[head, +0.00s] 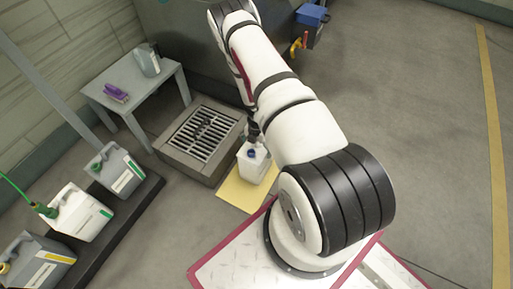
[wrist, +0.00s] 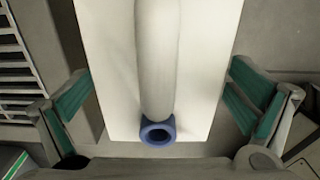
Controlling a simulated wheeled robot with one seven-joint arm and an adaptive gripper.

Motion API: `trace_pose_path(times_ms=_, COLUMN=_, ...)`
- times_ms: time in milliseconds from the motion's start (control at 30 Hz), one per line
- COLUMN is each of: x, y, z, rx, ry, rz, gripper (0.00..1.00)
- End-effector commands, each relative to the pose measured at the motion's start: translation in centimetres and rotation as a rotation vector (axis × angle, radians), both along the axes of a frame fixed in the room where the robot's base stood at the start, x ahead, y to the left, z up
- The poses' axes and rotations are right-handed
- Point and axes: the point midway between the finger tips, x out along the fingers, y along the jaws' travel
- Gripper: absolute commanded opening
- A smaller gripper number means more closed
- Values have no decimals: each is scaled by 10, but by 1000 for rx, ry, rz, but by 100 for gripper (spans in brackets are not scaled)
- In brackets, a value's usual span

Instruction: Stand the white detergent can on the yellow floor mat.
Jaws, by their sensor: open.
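The white detergent can (head: 254,165) with a blue cap is upright over the yellow floor mat (head: 236,194), and its base appears to rest on the mat. In the wrist view the white can (wrist: 115,75) fills the middle, its pale handle and blue ring-shaped opening facing me. My gripper (head: 252,132) is at the top of the can, partly hidden by my arm. In the wrist view my gripper (wrist: 162,95) is open, with a green-padded finger on each side of the can. Small gaps show beside the can. The mat is not seen in the wrist view.
A floor drain (head: 201,134) in a raised block lies left of the mat. A grey table (head: 128,84) holds a purple item and a grey can. Several containers stand on a dark low platform (head: 125,215) at left. Open floor (head: 425,130) lies to the right.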

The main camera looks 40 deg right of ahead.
Motion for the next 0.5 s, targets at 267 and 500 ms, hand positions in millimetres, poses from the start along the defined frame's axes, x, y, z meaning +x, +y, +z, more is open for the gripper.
trace_pose_path(times_ms=267, x=1, y=0, z=60, rx=-2, ry=-2, rz=1, gripper=100)
trace_pose_path(times_ms=500, x=1, y=0, z=99, rx=-2, ry=-2, rz=2, gripper=100)
